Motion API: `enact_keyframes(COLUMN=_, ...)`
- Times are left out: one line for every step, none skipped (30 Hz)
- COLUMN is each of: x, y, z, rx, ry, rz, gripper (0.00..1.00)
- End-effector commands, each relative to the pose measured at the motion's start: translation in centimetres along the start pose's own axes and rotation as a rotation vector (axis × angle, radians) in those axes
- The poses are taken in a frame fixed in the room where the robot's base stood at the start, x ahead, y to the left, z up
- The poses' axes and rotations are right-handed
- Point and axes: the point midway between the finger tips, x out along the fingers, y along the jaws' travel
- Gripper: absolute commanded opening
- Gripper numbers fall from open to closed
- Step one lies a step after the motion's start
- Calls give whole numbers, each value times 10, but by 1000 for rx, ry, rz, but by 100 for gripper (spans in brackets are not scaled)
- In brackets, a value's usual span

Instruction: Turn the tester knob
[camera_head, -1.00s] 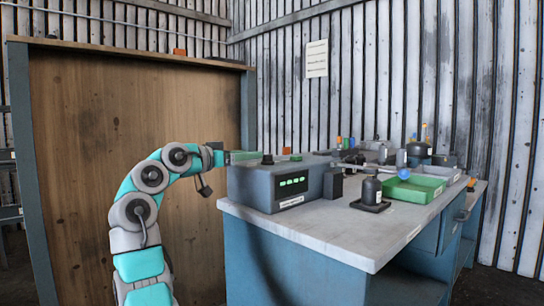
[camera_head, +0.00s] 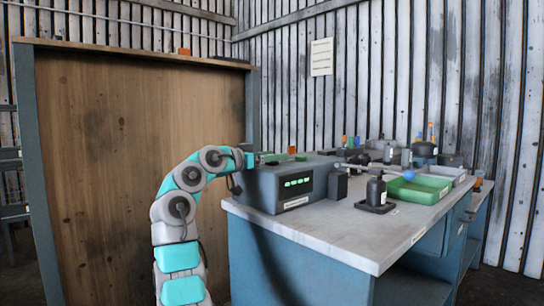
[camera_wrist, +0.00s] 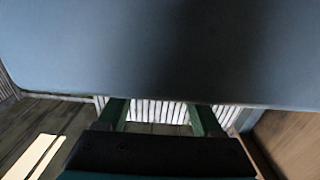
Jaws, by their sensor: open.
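The tester is a grey box (camera_head: 292,183) with a lit green display on its front, at the table's left end. A dark knob (camera_head: 271,161) sits on its top, small and partly hard to make out behind my gripper. My gripper (camera_head: 268,156) reaches over the box's left top edge, its fingertips beside or around the knob; I cannot tell which. In the wrist view my gripper's two green fingers (camera_wrist: 160,102) stand apart with nothing seen between them. A large blue-grey surface (camera_wrist: 160,50), likely the tester, fills the top of that view and hides the knob.
The light worktop (camera_head: 345,233) is clear at its front. A black bottle (camera_head: 376,190) on a small tray, a green bin (camera_head: 418,189) and a blue ball (camera_head: 408,175) stand right of the tester. A wooden panel (camera_head: 130,150) stands behind my arm.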

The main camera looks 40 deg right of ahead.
Motion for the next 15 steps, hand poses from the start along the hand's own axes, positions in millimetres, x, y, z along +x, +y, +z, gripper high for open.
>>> enact_keyframes(x=0, y=0, z=0, rx=0, ry=0, rz=0, gripper=67)
enact_keyframes(x=0, y=0, z=0, rx=0, ry=0, rz=0, gripper=67)
enact_keyframes(x=0, y=0, z=0, rx=0, ry=0, rz=0, gripper=67)
enact_keyframes(x=0, y=0, z=0, rx=0, ry=0, rz=0, gripper=66)
enact_keyframes(x=0, y=0, z=0, rx=0, ry=0, rz=0, gripper=63)
enact_keyframes(x=0, y=0, z=0, rx=0, ry=0, rz=0, gripper=58)
enact_keyframes(x=0, y=0, z=0, rx=0, ry=0, rz=0, gripper=55)
enact_keyframes(x=0, y=0, z=0, rx=0, ry=0, rz=-1, gripper=52)
enact_keyframes(x=0, y=0, z=0, rx=0, ry=0, rz=-1, gripper=47)
enact_keyframes(x=0, y=0, z=0, rx=0, ry=0, rz=-1, gripper=44)
enact_keyframes(x=0, y=0, z=0, rx=0, ry=0, rz=-1, gripper=40)
enact_keyframes(x=0, y=0, z=0, rx=0, ry=0, rz=-1, gripper=36)
enact_keyframes(x=0, y=0, z=0, rx=0, ry=0, rz=-1, gripper=32)
enact_keyframes(x=0, y=0, z=0, rx=0, ry=0, rz=-1, gripper=29)
enact_keyframes(x=0, y=0, z=0, rx=0, ry=0, rz=-1, gripper=25)
